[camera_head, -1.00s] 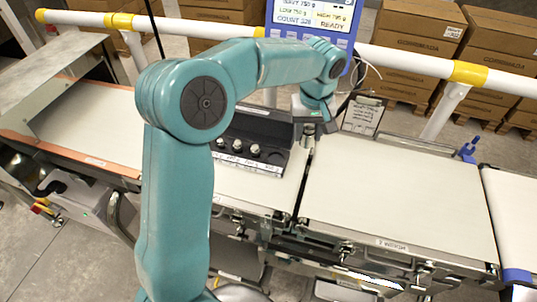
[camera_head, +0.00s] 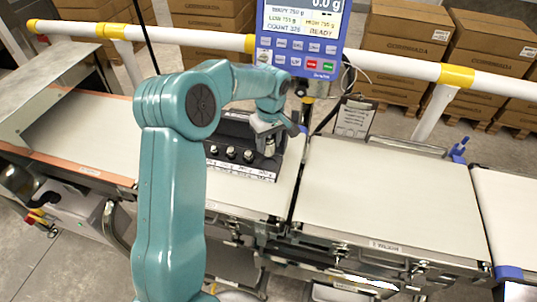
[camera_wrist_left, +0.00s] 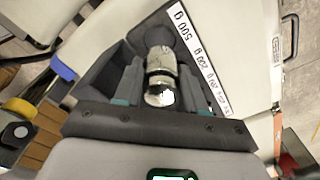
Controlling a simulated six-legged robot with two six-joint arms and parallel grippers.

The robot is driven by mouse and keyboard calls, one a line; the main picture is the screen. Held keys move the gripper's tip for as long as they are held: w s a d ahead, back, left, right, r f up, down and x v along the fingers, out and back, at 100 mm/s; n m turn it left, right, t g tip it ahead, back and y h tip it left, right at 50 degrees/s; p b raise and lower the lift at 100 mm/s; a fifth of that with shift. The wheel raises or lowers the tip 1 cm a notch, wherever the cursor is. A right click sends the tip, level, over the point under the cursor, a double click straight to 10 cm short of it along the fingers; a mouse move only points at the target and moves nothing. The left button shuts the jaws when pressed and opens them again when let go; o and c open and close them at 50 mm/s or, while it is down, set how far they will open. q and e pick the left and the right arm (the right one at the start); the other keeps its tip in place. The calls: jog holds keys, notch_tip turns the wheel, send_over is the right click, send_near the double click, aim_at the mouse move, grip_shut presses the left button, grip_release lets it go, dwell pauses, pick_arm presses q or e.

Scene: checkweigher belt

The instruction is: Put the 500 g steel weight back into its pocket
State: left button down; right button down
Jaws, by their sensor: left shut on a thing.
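The 500 g steel weight (camera_wrist_left: 160,78) is a shiny metal cylinder, seen in the left wrist view between the fingers of my left gripper (camera_wrist_left: 159,82). The gripper is shut on it. In the head view my left gripper (camera_head: 268,145) is over the right end of the dark weight block (camera_head: 240,172), hiding part of it. The wrist view shows the block's white label strip (camera_wrist_left: 195,50), with "500 g" beside the weight. The 500 g pocket is mostly hidden, and I cannot tell whether the weight touches it. My right gripper is not in view.
Several smaller knobbed weights (camera_head: 231,153) stand in the block left of my gripper. The blue display (camera_head: 302,40) reads 0.0 g, behind the belt. The weighing belt (camera_head: 375,200) to the right is clear. A white rail (camera_head: 400,67) and a clipboard (camera_head: 354,118) are behind.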

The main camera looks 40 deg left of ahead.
aim_at(269, 137)
pick_arm(q)
jog(key=shift+f+p, duration=0.3)
jog(key=shift+f, duration=2.6)
jog(key=shift+f, duration=0.15)
jog(key=c, duration=0.6)
grip_release()
jog(key=shift+c, duration=0.2)
jog(key=r, duration=0.7)
jog(key=r+b, duration=0.1)
jog(key=r, duration=0.3)
jog(key=shift+d+r, duration=0.25)
jog(key=shift+d, duration=0.05)
jog(key=shift+r, duration=0.45)
jog(key=shift+f, duration=0.1)
